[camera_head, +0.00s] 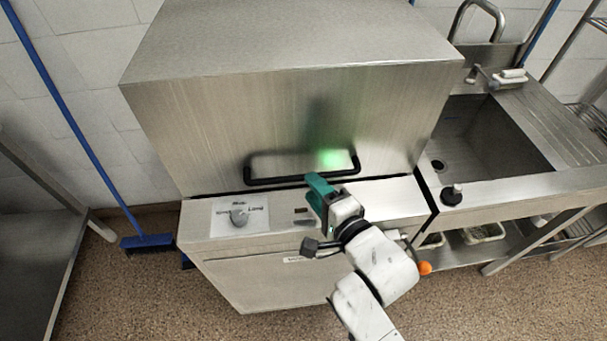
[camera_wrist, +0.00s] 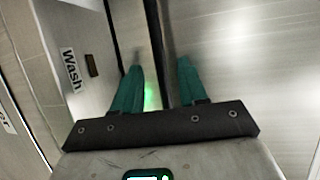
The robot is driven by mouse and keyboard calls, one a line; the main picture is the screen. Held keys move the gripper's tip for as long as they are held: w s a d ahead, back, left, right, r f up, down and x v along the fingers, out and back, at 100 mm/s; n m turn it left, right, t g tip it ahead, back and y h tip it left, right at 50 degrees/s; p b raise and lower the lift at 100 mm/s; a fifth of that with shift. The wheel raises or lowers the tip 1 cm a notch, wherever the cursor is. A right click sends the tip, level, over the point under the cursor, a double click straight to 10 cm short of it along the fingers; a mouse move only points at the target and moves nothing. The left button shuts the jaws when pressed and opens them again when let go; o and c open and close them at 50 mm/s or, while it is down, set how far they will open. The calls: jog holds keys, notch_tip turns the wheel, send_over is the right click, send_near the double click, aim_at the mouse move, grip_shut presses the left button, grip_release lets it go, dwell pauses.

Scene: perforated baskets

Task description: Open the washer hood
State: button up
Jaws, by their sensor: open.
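The washer hood (camera_head: 290,115) is a large brushed-steel box in the head view. It is down, with its lower edge at the control panel of the steel base. A black bar handle (camera_head: 275,181) runs across its lower front. My gripper (camera_head: 317,178) has teal fingers and is at the handle, right of its middle. In the wrist view the fingers of my gripper (camera_wrist: 160,64) are apart. The dark handle bar (camera_wrist: 159,35) runs into the space between them. Contact with either finger cannot be told. A green glow shows on the hood by the handle.
A sink (camera_head: 490,135) with a counter stands to the right. A blue broom (camera_head: 148,241) leans at the left wall, beside a steel table (camera_head: 35,235). The brown floor in front is clear.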

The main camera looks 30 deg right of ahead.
jog(key=shift+w+a+f, duration=0.1)
jog(key=shift+w+f, duration=0.05)
jog(key=shift+w, duration=0.7)
jog(key=shift+w+a+f, duration=0.1)
jog(key=shift+w+f, duration=0.1)
jog(key=shift+w, duration=0.65)
jog(key=shift+w+f, duration=0.15)
jog(key=shift+w, duration=0.7)
jog(key=shift+c, duration=0.3)
grip_shut()
